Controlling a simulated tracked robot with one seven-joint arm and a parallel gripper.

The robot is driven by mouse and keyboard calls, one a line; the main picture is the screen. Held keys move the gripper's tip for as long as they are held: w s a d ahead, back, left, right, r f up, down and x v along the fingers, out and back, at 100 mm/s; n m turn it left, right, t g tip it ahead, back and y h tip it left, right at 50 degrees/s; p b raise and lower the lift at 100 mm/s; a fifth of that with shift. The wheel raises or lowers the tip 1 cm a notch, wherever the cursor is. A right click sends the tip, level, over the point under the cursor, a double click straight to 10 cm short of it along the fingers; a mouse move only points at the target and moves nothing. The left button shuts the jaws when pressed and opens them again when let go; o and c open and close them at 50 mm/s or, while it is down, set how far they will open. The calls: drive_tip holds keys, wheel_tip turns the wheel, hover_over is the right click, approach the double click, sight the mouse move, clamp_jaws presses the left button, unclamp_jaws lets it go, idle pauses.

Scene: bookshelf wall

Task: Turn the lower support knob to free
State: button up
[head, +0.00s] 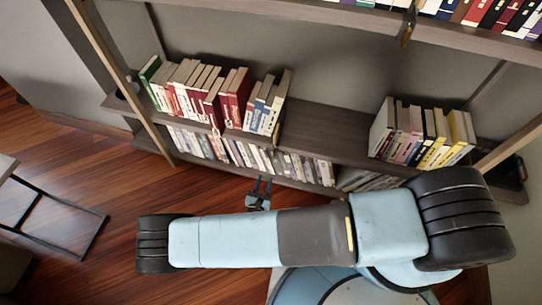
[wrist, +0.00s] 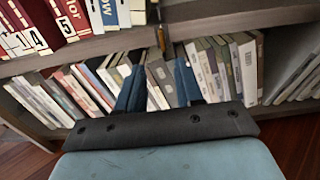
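A small dark, brownish upright piece, which looks like the lower support knob (wrist: 161,38), sits at the front edge of the middle shelf in the wrist view. It also shows small and dark in the head view (head: 278,134), beside the end of a book row. Its exact turn position is too small to tell. My gripper (head: 262,184) is in front of the lower shelves, apart from the knob. In the wrist view my gripper (wrist: 158,85) has its two blue fingers spread with nothing between them, below the knob in the picture.
A similar dark and brass piece (head: 409,25) hangs at the upper shelf edge. Books (head: 190,90) fill the middle shelf's left part, more books (head: 425,133) its right. The shelf board (head: 325,130) between is bare.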

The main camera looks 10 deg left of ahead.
drive_tip(key=w+d, duration=0.1)
drive_tip(key=w, duration=1.1)
drive_tip(key=shift+w, duration=0.4)
